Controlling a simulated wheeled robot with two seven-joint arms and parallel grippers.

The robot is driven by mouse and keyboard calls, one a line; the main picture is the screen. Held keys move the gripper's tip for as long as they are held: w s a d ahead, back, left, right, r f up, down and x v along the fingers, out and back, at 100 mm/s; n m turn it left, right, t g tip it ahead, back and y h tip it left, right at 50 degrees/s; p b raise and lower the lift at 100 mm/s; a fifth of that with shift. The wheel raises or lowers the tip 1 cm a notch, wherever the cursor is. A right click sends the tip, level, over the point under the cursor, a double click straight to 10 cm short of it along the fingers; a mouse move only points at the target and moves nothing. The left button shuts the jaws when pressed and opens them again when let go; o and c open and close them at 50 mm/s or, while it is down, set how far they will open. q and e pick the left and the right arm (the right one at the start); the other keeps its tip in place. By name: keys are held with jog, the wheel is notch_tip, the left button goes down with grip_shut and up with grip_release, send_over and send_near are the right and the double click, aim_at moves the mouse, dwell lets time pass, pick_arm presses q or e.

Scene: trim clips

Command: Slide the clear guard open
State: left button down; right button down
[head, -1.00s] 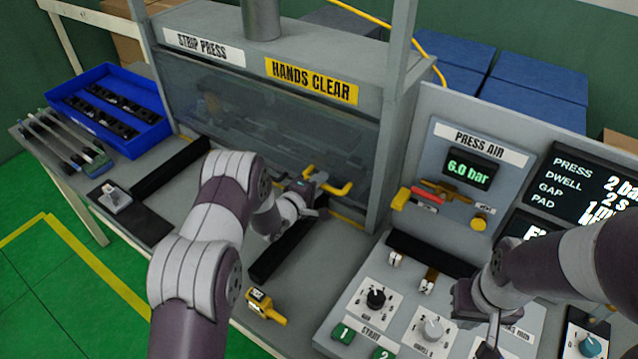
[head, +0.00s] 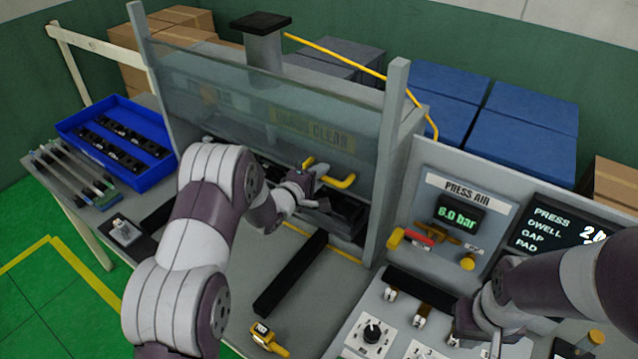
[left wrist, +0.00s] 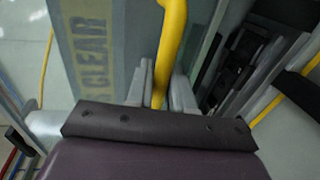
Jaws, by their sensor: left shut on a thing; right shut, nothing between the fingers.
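The clear guard (head: 235,105) is a see-through panel on the front of the strip press. It stands raised, in front of the "HANDS CLEAR" label, which shows dimly through it. The opening below its lower edge shows dark parts inside. The guard's yellow handle (head: 338,182) is at its lower right. My left gripper (head: 308,178) is shut on the handle; in the left wrist view the yellow bar (left wrist: 172,45) runs between the fingers (left wrist: 160,88). My right gripper (head: 495,346) is shut and empty, low over the control panel, partly cut off by the frame's bottom.
A blue tray (head: 165,172) of dark clips stands left of the press. A dark rail (head: 290,275) lies on the bench before the opening, with a yellow-and-black device (head: 268,338) near the front edge. Right are the press air panel (head: 430,195) and a knob (head: 372,330).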

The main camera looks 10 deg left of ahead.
pick_arm(q)
jog(key=shift+r, duration=0.75)
jog(key=c, duration=1.2)
grip_release()
jog(key=shift+o, duration=0.2)
jog(key=shift+s, duration=0.15)
jog(key=b+v, duration=0.4)
jog(key=v, duration=0.8)
jog(key=shift+s, duration=0.2)
jog(key=shift+a, duration=0.1)
